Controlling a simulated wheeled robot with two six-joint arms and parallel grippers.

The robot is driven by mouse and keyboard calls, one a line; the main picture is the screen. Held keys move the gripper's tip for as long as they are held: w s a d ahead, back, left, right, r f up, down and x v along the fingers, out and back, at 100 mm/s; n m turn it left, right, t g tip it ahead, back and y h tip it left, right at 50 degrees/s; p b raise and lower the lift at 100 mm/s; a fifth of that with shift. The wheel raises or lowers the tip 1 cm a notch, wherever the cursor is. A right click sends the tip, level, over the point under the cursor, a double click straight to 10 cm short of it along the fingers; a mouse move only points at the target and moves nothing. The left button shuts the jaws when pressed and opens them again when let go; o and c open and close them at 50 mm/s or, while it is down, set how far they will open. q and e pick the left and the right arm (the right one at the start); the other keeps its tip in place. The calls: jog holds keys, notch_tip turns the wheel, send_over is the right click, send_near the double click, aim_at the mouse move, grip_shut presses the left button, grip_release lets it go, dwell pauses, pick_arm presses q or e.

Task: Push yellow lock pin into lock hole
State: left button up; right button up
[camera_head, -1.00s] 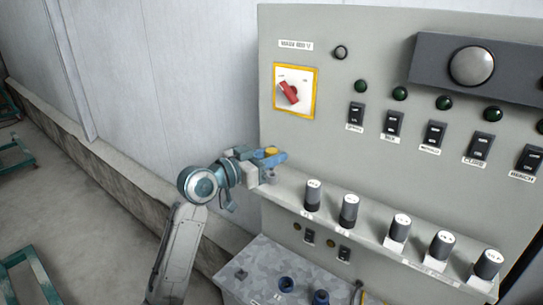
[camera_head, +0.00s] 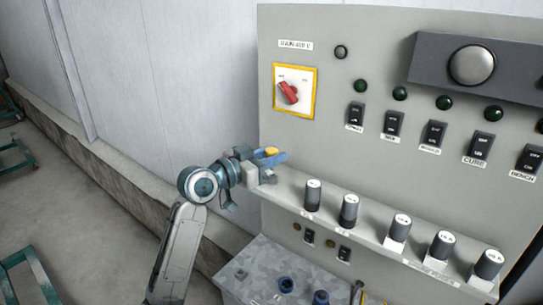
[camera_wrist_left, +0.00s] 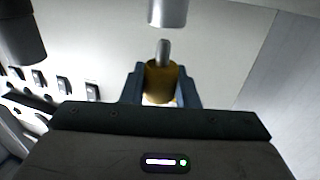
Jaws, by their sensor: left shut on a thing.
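The yellow lock pin (camera_head: 271,150) sits between the jaws of my left gripper (camera_head: 272,159), beside the left edge of the grey control panel. My left gripper is shut on it. In the left wrist view the yellow pin (camera_wrist_left: 160,84) stands between the two blue fingers (camera_wrist_left: 161,88), with a grey metal tip pointing away from the gripper. A silvery cylinder (camera_wrist_left: 168,12) lies just beyond the tip, with a small gap showing between them. I cannot make out the lock hole itself. My right gripper is not in view.
The grey panel (camera_head: 350,135) carries a red rotary switch (camera_head: 289,92) on a yellow-edged plate and several black switches. A ledge with several dark knobs (camera_head: 349,210) runs to the right of the gripper. A speckled box (camera_head: 262,271) stands below.

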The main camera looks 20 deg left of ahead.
pick_arm(q)
jog(key=shift+f+b, duration=0.55)
jog(key=shift+f, duration=0.15)
jog(key=shift+f+b, duration=0.8)
jog(key=shift+f, duration=0.15)
jog(key=o, duration=1)
jog(key=shift+o, duration=0.2)
jog(key=b+v, duration=0.4)
jog(key=v, duration=0.7)
